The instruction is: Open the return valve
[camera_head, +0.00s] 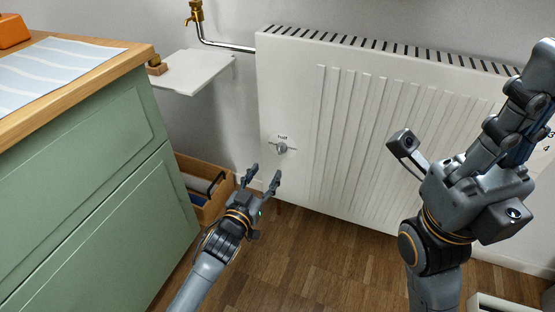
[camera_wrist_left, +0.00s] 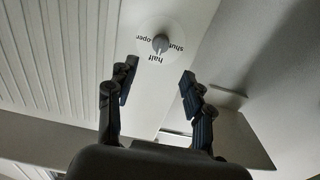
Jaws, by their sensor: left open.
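The return valve is a small grey knob (camera_head: 281,148) low on the left front of the white radiator (camera_head: 288,95). In the left wrist view the knob (camera_wrist_left: 160,44) sits on a round white dial lettered "open", "half" and "shut". I cannot tell which mark it points to. My left gripper (camera_head: 264,176) is open and empty, just below the knob and apart from it. In the left wrist view its two fingers (camera_wrist_left: 157,78) are spread, with the dial beyond their tips. My right gripper (camera_head: 525,105) is at the right; its fingers are partly cut off by the picture edge.
A green cabinet (camera_head: 95,185) with a wooden top stands at the left. An open wooden drawer (camera_head: 218,203) lies low beside it. A white shelf (camera_head: 195,75) and a brass tap (camera_head: 195,13) are on the wall. Wooden floor (camera_head: 310,260) is clear below the radiator.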

